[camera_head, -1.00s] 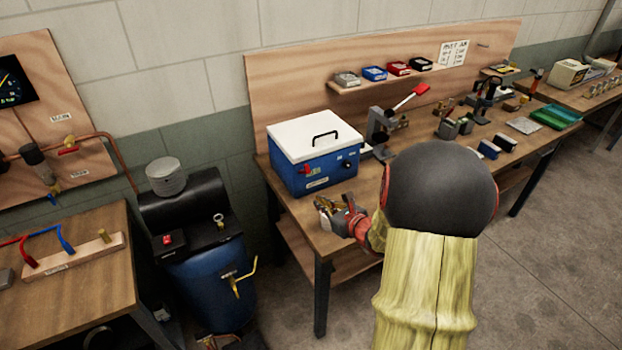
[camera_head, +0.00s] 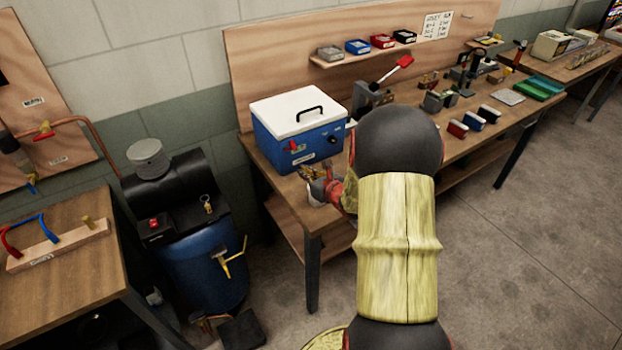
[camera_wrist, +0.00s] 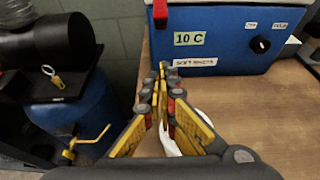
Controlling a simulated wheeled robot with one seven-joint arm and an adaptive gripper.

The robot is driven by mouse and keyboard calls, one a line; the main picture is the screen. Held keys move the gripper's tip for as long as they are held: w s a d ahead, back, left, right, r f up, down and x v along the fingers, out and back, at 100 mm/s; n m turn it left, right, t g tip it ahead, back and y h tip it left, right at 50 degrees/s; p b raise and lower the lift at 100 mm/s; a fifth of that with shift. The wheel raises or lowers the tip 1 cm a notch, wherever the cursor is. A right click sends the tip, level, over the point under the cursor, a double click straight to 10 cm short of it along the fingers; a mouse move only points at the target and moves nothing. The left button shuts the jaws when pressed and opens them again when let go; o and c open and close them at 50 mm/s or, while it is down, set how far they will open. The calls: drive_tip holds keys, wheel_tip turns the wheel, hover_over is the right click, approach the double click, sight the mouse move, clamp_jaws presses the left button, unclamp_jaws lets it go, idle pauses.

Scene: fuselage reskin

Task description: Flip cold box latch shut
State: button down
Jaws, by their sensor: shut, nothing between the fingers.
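The cold box (camera_head: 300,131), blue with a white lid and black handle, stands on the wooden bench. Its lid (camera_head: 296,112) looks down. A red latch (camera_head: 291,146) shows on the left of its front face; it also shows at the top edge of the wrist view (camera_wrist: 160,12). I cannot tell the latch's exact position. My gripper (camera_head: 311,172) is just in front of the box, low over the bench. In the wrist view my gripper (camera_wrist: 161,68) is shut with its fingertips together, below the latch and near the "SOFT INSERTS"-like label. Nothing shows between the fingertips.
The cold box sits near the left end of the bench (camera_head: 278,190). A lever press with a red handle (camera_head: 403,62) stands to its right. A blue barrel (camera_head: 205,272) and black tank stand left of the bench. Something white lies under my gripper, partly hidden.

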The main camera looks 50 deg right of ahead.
drive_tip(key=w, duration=0.1)
drive_tip(key=w+r, duration=0.1)
drive_tip(key=w, duration=0.1)
drive_tip(key=w+d+r, duration=0.1)
drive_tip(key=shift+w+r, duration=0.2)
drive_tip(key=shift+w, duration=0.1)
drive_tip(key=shift+r, duration=0.15)
drive_tip(key=shift+r+g+p, duration=0.1)
drive_tip(key=shift+g+p, duration=0.2)
drive_tip(key=shift+p, duration=0.45)
